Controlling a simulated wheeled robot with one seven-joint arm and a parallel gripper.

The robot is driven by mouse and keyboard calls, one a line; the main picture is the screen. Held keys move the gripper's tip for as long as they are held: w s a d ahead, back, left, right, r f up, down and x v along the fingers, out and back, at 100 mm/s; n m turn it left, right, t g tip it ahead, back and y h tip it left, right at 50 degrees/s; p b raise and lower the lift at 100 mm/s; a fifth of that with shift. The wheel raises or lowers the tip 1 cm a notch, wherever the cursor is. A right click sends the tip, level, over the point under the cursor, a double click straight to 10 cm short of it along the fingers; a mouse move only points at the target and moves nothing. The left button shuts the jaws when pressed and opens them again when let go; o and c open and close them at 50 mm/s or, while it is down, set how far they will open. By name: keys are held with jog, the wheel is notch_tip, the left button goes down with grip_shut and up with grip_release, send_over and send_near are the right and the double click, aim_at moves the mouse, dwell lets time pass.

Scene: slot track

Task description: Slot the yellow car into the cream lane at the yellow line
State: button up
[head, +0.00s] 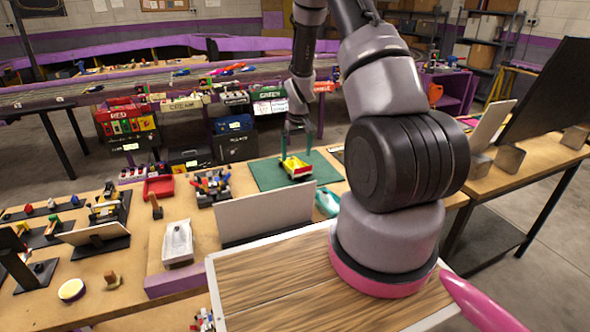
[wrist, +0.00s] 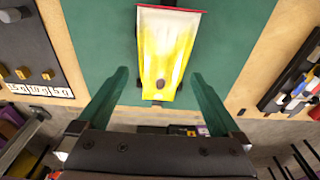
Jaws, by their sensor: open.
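The yellow car (head: 296,167), with a red edge and a white part, rests on the green mat (head: 265,174) in the head view. In the wrist view the car (wrist: 166,50) lies lengthwise at the top middle, one end toward my gripper. My gripper (head: 297,150) is just above the car in the head view. In the wrist view its green fingers (wrist: 160,75) are spread open on either side of the car's near end, with visible gaps. The long grey track (head: 130,87) runs across the back. I cannot make out the cream lane or the yellow line on it.
Several more cars (head: 230,69) sit on the track.

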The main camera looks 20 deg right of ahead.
aim_at(294, 160)
jog(key=f, duration=0.2)
jog(key=w+f, duration=0.1)
jog(key=f, duration=0.2)
jog(key=shift+w+a, duration=0.15)
jog(key=c, duration=1.3)
